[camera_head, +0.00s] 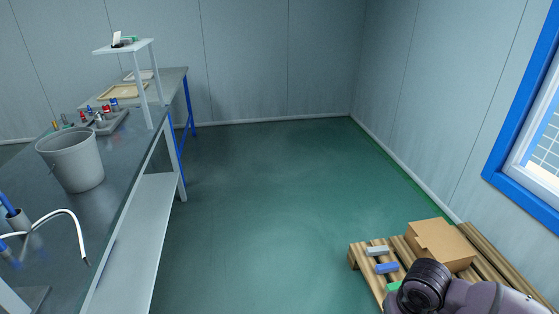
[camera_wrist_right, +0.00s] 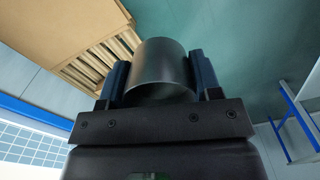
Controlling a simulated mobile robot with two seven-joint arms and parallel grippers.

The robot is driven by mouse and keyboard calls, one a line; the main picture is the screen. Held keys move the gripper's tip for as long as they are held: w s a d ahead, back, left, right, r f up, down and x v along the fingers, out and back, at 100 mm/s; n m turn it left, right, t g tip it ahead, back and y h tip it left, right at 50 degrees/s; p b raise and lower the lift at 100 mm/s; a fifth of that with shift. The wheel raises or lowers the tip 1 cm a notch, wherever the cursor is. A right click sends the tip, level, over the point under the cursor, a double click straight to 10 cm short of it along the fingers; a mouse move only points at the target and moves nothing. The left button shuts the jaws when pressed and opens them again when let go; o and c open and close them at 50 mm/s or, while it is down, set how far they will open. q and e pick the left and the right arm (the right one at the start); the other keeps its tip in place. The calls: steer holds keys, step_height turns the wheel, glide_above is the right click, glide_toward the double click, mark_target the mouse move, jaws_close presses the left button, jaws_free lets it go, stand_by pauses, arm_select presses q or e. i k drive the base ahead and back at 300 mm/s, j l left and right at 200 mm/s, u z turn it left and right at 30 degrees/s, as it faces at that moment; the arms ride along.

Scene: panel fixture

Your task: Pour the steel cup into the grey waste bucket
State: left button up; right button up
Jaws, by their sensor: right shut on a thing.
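The grey waste bucket (camera_head: 73,162) stands upright on the workbench at the left of the head view, near the bench's front edge. The part of its inside that shows looks empty. In the right wrist view my right gripper (camera_wrist_right: 162,72) is shut on the steel cup (camera_wrist_right: 160,65), with one blue finger on each side of it. The cup's contents cannot be seen from this angle. In the head view part of my right arm shows at the lower right, far from the bucket; the cup is not clear there. My left gripper is not in view.
The grey workbench (camera_head: 112,190) carries a tray of small red and blue parts (camera_head: 103,120), a raised shelf (camera_head: 125,46) and a white cable (camera_head: 70,213). A wooden pallet (camera_head: 484,252) with a carton (camera_head: 440,243) and small blocks lies at right. The green floor between is clear.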

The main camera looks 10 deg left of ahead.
mark_target(72, 155)
steer(key=i+u, duration=0.35)
steer(key=i, duration=0.95)
steer(key=i+z, duration=0.15)
steer(key=i, duration=0.5)
steer(key=i+z, duration=0.35)
steer(key=i, duration=0.25)
steer(key=i+j+z, duration=0.1)
steer(key=i+z, duration=0.3)
steer(key=i, duration=0.15)
steer(key=z, duration=2.2)
steer(key=j, duration=0.1)
